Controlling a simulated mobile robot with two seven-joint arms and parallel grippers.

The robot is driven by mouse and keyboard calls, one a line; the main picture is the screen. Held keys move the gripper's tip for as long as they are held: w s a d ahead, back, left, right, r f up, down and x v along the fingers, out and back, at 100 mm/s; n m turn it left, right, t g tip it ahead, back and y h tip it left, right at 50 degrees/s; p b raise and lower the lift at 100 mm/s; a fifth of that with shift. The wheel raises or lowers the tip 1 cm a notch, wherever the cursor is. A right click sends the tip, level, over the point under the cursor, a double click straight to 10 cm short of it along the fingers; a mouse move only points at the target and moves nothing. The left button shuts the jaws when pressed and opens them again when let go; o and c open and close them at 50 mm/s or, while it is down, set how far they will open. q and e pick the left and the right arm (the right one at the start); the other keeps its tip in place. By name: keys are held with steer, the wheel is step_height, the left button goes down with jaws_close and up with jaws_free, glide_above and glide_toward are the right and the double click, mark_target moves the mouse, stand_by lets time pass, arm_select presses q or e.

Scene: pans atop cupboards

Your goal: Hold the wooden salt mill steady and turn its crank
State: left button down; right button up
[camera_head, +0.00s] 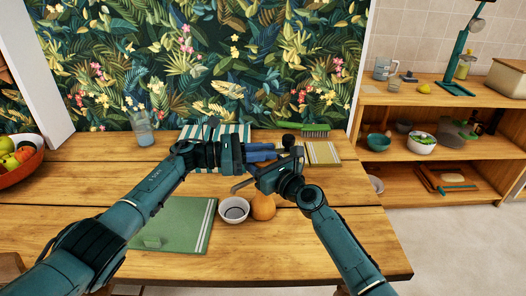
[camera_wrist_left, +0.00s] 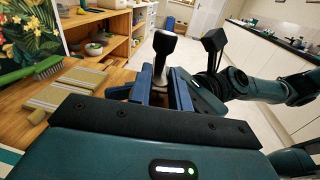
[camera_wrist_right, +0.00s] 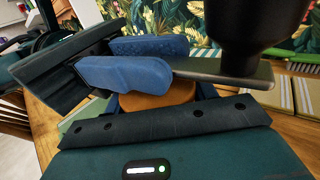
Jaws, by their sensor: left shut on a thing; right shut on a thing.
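The salt mill's rounded wooden body (camera_head: 263,207) shows just below my right gripper (camera_head: 256,180) in the head view. In the right wrist view the wood (camera_wrist_right: 158,97) lies between that gripper's fingers, which are shut on it. The crank's flat grey arm (camera_wrist_right: 222,70) crosses above the wood and carries a black knob (camera_wrist_right: 255,30). My left gripper (camera_head: 268,152) is shut on the crank; its blue fingers meet the arm. In the left wrist view the knob (camera_wrist_left: 165,47) stands upright just beyond the fingertips. The grippers hide much of the mill.
A small white bowl (camera_head: 234,210) stands beside the mill. A green mat (camera_head: 180,225) lies to its left. A striped cloth (camera_head: 232,130), a green brush (camera_head: 303,128) and a glass (camera_head: 143,130) are behind. A fruit bowl (camera_head: 20,172) is at far left.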

arm_select(q)
steer(key=shift+f+m+g, duration=0.15)
steer(key=shift+m+g, duration=0.15)
steer(key=shift+g, duration=0.2)
steer(key=c, duration=1.3)
jaws_free()
steer(key=shift+a, duration=0.1)
steer(key=s+a, duration=0.1)
steer(key=a, duration=1)
steer(key=shift+a+r, duration=0.2)
steer(key=shift+a, duration=0.2)
